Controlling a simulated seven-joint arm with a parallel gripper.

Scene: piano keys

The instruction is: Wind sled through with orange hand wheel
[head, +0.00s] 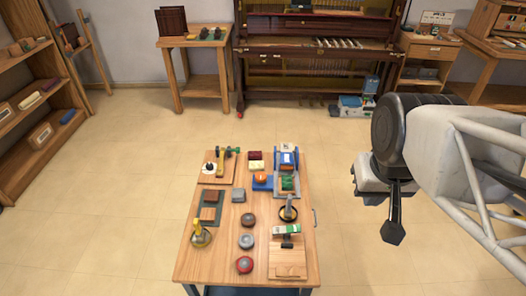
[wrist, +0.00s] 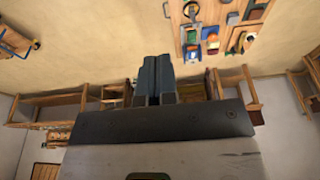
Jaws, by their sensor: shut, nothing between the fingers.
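My gripper (head: 392,232) is at the right of the head view, over the floor and well right of the work table. Its dark fingers (wrist: 154,80) are shut and empty in the wrist view. On the table, a blue block with a small orange top (head: 262,179) may be the orange hand wheel; it is too small to be sure. Beside it on the right is a blue and grey framed fixture (head: 288,160) with a green part (head: 288,183) at its near end. I cannot tell which part is the sled. My gripper touches none of these.
Shelves, a piano (head: 315,45) and side tables line the room. Floor around the table is clear.

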